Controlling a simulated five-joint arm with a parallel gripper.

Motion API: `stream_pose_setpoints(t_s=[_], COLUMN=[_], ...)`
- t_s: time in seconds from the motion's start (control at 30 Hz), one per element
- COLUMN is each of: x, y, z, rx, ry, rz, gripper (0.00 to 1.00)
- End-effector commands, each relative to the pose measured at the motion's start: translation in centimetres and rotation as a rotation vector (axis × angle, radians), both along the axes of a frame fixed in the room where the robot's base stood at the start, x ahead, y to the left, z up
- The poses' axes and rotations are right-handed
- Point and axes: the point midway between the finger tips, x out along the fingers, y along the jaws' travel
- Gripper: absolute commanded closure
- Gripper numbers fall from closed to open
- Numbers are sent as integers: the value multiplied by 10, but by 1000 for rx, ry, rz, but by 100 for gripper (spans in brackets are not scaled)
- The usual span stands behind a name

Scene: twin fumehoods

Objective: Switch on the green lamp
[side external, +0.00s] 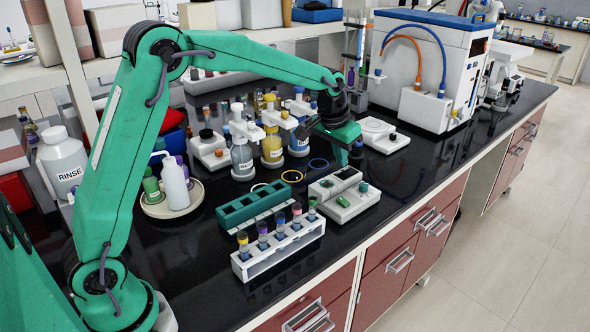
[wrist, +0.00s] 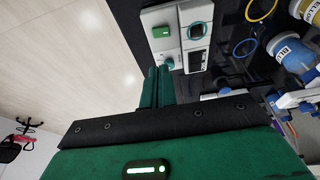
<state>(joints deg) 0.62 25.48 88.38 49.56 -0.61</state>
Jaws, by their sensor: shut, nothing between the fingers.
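In the wrist view, the green lamp (wrist: 162,31) is at the top and the teal knob (wrist: 167,63) is lower. I cannot tell if the lamp is lit. My gripper (side external: 341,157) is shut and empty, pointing down just behind the box. In the wrist view its fingertips (wrist: 158,71) appear close beside the teal knob; I cannot tell if they touch.
A tube rack (side external: 278,249) and green holder (side external: 250,208) stand left of the box. Labelled bottles (side external: 271,148) stand behind. A small white device (side external: 384,135) is at the right. The bench front edge is close to the box.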

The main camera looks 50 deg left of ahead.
Motion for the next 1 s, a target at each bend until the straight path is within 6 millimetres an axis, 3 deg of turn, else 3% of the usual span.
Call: stream_pose_setpoints(t_s=[0.7, 1.0], x=[24, 25], y=[9, 14], z=[-98, -121], rx=[5, 7], ry=[2, -1], rz=[1, 2], gripper=[100, 100])
